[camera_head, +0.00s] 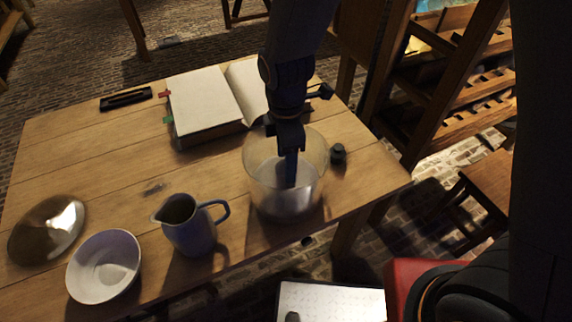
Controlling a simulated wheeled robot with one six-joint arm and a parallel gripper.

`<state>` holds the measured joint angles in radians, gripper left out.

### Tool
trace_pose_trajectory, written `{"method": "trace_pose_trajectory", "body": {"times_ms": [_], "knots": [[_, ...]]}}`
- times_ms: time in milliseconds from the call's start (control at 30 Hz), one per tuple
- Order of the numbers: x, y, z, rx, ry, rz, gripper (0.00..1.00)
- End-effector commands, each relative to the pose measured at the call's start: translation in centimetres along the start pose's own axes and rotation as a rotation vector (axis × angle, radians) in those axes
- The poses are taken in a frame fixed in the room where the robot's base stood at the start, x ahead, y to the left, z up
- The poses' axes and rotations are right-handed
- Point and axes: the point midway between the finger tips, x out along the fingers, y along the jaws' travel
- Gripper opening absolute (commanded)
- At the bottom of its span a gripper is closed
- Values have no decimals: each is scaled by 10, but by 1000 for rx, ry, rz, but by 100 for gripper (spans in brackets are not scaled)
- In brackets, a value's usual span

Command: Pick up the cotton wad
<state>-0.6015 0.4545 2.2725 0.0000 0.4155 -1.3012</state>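A clear glass jar (259,192) stands near the front right edge of the wooden table. My arm comes down from above, and my gripper (290,181) reaches through the jar's mouth, its tip pointing down inside. The lower part of the jar looks pale and cloudy, and I cannot tell what lies there. I cannot make out a cotton wad for sure. The fingers appear as one narrow dark blue shape, so their opening and anything between them cannot be told.
On the table (110,171) are an open book (203,101), a dark narrow case (126,99), a jug (190,227), a white bowl (104,266), and a shiny domed lid (47,229). A small dark object (338,154) stands right of the jar. Wooden shelving (470,75) is at right.

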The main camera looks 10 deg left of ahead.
Motion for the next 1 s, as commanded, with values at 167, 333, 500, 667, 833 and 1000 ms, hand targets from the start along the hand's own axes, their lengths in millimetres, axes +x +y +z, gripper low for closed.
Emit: {"method": "trace_pose_trajectory", "body": {"times_ms": [167,333,500,667,833,1000], "knots": [[8,0,0,-1,0,0,55],[8,0,0,0,0,1,55],[8,0,0,0,0,1,32],[8,0,0,0,0,1,13],[8,0,0,0,0,1,12],[7,0,0,0,0,1,12]]}}
